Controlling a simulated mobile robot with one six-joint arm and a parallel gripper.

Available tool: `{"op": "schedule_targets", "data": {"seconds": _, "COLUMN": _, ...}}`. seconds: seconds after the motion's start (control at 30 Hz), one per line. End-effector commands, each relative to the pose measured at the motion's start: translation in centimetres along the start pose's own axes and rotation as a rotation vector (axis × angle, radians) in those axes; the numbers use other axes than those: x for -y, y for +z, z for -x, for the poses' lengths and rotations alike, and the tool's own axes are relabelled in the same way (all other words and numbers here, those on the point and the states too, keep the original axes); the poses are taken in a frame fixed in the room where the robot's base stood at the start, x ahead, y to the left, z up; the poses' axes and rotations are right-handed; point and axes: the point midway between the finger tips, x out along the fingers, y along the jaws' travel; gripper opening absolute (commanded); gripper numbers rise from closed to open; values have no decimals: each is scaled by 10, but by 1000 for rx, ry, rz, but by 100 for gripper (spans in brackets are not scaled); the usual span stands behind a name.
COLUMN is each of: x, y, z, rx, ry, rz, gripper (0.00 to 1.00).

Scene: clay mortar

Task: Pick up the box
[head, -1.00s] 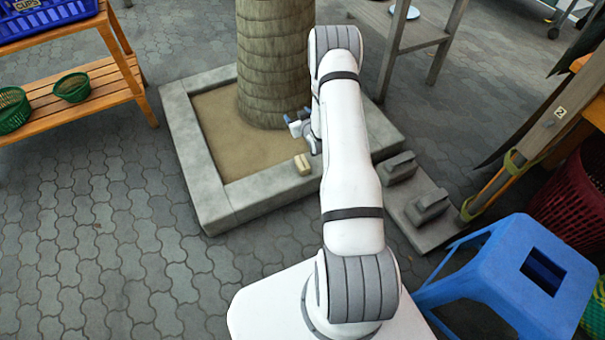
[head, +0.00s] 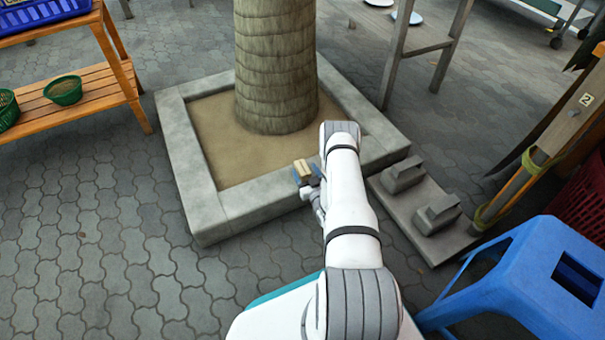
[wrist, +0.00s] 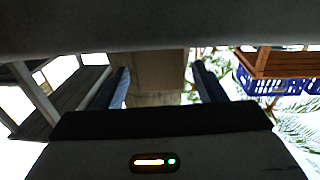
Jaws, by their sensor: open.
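The box (head: 301,166) is a small tan block at the front rim of the stone planter (head: 265,192), just below the tree trunk. My gripper (head: 309,175) is at the box, with its blue fingers close to or around it; the head view is too small to tell whether they touch. In the wrist view my gripper (wrist: 161,86) has its two dark blue fingers spread apart. A brown shape fills the gap between them; I cannot tell how much of it is box or trunk.
The tree trunk (head: 275,65) rises behind the box from the planter's sand. A grey slab with two blocks (head: 420,205) and a blue stool (head: 530,275) stand to the right. A wooden shelf (head: 85,100) stands at the left. Paving at the front left is clear.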

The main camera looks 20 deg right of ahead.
Motion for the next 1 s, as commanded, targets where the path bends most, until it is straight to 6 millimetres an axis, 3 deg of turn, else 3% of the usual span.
{"op": "schedule_targets", "data": {"seconds": 0.23, "x": 2, "y": 5, "z": -34, "rx": -3, "ry": -1, "rz": 2, "gripper": 64}}
{"op": "schedule_targets", "data": {"seconds": 0.53, "x": 1, "y": 3, "z": -39, "rx": 0, "ry": 1, "rz": 0, "gripper": 64}}
{"op": "schedule_targets", "data": {"seconds": 1.0, "x": 1, "y": 3, "z": -38, "rx": 0, "ry": 2, "rz": 0, "gripper": 25}}
